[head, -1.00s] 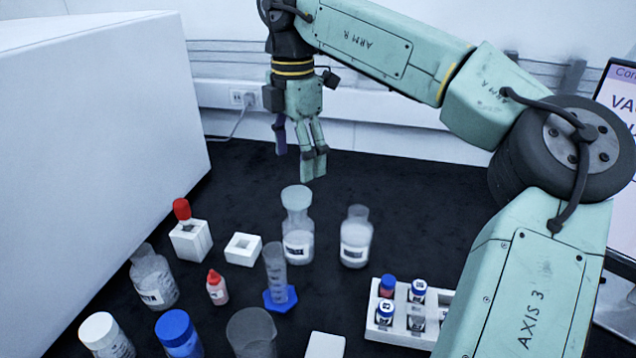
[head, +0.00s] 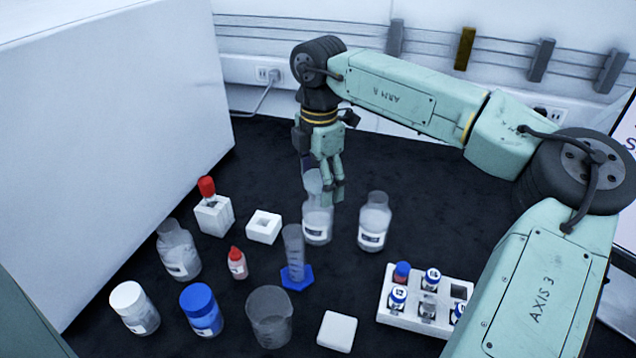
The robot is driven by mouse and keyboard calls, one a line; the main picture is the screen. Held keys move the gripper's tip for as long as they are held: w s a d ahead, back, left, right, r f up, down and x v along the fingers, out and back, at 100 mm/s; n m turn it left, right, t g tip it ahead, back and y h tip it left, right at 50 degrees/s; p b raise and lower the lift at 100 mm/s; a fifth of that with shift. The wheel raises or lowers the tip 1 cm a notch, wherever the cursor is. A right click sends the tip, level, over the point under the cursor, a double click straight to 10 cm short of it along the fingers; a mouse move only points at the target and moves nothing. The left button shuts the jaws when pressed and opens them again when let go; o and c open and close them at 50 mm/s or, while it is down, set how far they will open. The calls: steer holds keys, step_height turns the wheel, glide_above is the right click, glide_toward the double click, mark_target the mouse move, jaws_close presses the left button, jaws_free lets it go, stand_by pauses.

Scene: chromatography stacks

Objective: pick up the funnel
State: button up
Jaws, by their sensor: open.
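A pale, translucent funnel (head: 313,182) appears to sit in the mouth of a clear, labelled bottle (head: 317,227) in the middle of the table. My gripper (head: 322,186) points down at the funnel with its fingers apart and empty. One finger shows behind the funnel's upper left, and the green fingers overlap its right side in the picture. I cannot tell whether they touch it. Part of the funnel's rim is hidden by the fingers, and its stem cannot be made out.
A second clear bottle (head: 373,222) stands close right. A graduated cylinder (head: 294,250) on a blue base stands in front. A white block with a square hole (head: 263,227) lies left. A vial rack (head: 388,308), beaker (head: 269,318) and several bottles stand nearer. The dark table behind is clear.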

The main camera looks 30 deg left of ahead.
steer(key=shift+f, duration=0.1)
steer(key=c, duration=1.2)
steer(key=shift+o, duration=0.2)
